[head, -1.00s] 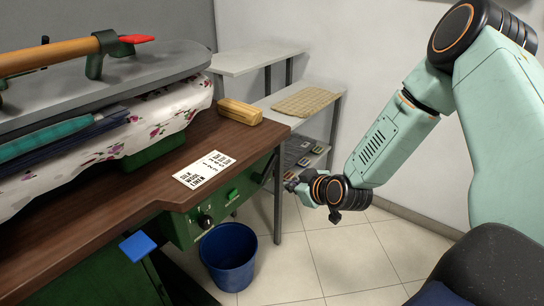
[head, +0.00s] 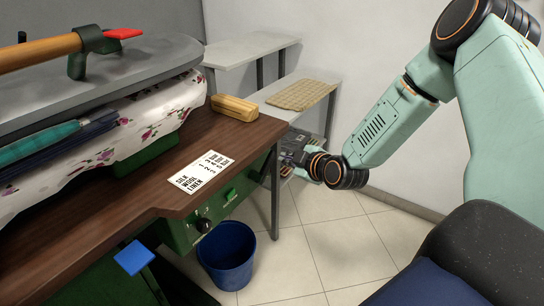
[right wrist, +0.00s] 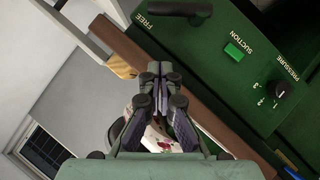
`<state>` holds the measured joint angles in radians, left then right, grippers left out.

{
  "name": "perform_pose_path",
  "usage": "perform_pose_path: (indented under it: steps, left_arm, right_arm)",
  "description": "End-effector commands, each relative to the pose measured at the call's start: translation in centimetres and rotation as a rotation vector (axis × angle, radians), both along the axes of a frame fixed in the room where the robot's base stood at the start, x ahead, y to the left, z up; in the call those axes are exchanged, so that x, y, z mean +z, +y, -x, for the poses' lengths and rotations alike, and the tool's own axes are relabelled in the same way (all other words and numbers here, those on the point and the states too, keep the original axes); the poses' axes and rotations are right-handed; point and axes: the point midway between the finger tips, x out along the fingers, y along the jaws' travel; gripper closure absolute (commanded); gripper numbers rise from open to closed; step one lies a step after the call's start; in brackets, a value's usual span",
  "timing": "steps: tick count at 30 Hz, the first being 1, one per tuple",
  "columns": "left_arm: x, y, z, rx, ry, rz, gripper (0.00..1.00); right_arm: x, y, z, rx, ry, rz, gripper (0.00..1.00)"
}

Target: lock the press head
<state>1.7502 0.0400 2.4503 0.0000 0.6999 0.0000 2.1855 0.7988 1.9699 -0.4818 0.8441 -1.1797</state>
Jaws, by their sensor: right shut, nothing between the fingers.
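The grey press head (head: 130,70) sits at the left of the head view, over a flowered padded cloth (head: 160,115). It carries a wooden handle (head: 40,52) with a red tab (head: 123,33). The right wrist view shows a green control panel (right wrist: 235,85) with a black lever (right wrist: 180,9) beside the word FREE. My right gripper (head: 292,157) is shut and empty, beyond the table's right end in the head view. In the right wrist view its fingers (right wrist: 160,100) point up the picture, below the lever and apart from it. My left gripper is out of view.
The brown table (head: 100,235) holds a wooden block (head: 235,107) and a fabric settings card (head: 201,172). A blue bucket (head: 227,258) stands on the tiled floor below. A grey shelf (head: 262,92) stands behind. A blue pedal-like piece (head: 134,257) juts out at the front.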

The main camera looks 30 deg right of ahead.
Motion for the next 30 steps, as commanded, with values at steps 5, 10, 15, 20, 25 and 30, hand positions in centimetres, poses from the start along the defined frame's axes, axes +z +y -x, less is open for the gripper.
perform_pose_path:
  steps: [5, 10, 15, 20, 25, 30]
  left_arm:
    - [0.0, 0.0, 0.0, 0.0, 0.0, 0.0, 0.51]
    - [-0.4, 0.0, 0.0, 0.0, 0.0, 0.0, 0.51]
    - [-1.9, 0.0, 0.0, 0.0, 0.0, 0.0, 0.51]
    - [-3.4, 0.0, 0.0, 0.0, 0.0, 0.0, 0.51]
    - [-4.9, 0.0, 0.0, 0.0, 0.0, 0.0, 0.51]
    - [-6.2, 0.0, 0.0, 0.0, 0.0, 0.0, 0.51]
  right_arm:
    - [0.0, -0.1, 0.0, -0.001, 0.0, -0.002, 1.0]
    - [-0.3, -0.1, -0.6, -0.002, -0.001, 0.001, 1.0]
    - [-1.4, -0.1, -2.6, 0.001, -0.001, 0.003, 1.0]
    - [-2.7, 0.0, -5.2, 0.002, 0.0, 0.004, 1.0]
    - [-4.0, -0.1, -8.0, 0.0, -0.001, 0.002, 1.0]
    - [-5.5, -0.7, -9.9, -0.003, 0.001, -0.002, 1.0]
